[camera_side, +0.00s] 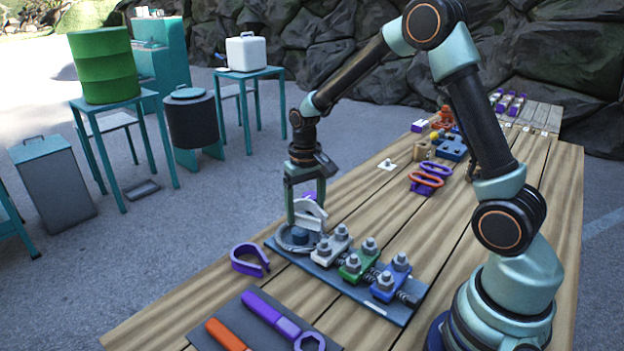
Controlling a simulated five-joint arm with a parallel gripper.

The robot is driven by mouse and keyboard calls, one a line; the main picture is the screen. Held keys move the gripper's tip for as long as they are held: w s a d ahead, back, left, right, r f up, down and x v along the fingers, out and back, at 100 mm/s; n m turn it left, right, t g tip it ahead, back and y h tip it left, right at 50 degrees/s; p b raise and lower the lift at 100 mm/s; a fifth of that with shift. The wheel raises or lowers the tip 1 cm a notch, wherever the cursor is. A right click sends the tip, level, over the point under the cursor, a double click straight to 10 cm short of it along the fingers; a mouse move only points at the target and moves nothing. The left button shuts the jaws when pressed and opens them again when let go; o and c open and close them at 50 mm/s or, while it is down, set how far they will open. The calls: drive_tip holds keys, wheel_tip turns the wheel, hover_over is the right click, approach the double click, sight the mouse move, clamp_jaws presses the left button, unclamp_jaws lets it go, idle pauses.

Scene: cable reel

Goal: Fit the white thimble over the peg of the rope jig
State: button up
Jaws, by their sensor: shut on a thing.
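My gripper (306,205) points down over the left end of the dark rope jig (342,284). It is shut on the white thimble (311,217), which is tilted and partly hidden by the fingers. The jig's blue peg (299,236) shows just below the thimble, with a grey loop (284,241) around it. The thimble looks to be above the peg; I cannot tell if they touch. White, green and blue clamps (355,263) with grey nuts stand along the jig.
A purple horseshoe-shaped piece (236,262) lies left of the jig. A tool mat with an orange-handled tool (226,335) and a purple wrench (272,313) lies in front. Orange and purple shackles (428,179) lie farther back. Bare planks lie between.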

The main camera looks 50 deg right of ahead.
sight(303, 231)
drive_tip(key=shift+a+f+n, duration=0.4)
drive_tip(key=shift+a+n, duration=0.1)
drive_tip(key=shift+f, duration=2.35)
drive_tip(key=shift+f, duration=0.5)
drive_tip(key=o, duration=1.4)
wheel_tip(303, 231, up, 11)
drive_tip(key=s+a+r+n+t, duration=0.1)
drive_tip(key=s+r+t, duration=0.1)
drive_tip(key=s+r, duration=0.2)
drive_tip(key=s+a+r+n+t, duration=0.1)
drive_tip(key=s+a+r, duration=0.1)
drive_tip(key=s+r, duration=0.2)
drive_tip(key=s+a+r+n+t, duration=0.1)
drive_tip(key=s+r+t, duration=0.1)
drive_tip(key=s+r, duration=0.2)
drive_tip(key=shift+s+a+r+t, duration=0.1)
drive_tip(key=shift+s+a+t, duration=0.1)
drive_tip(key=shift+s, duration=0.3)
drive_tip(key=shift+s+a+r+t, duration=0.1)
drive_tip(key=shift+s+a, duration=0.05)
drive_tip(key=shift+s, duration=0.3)
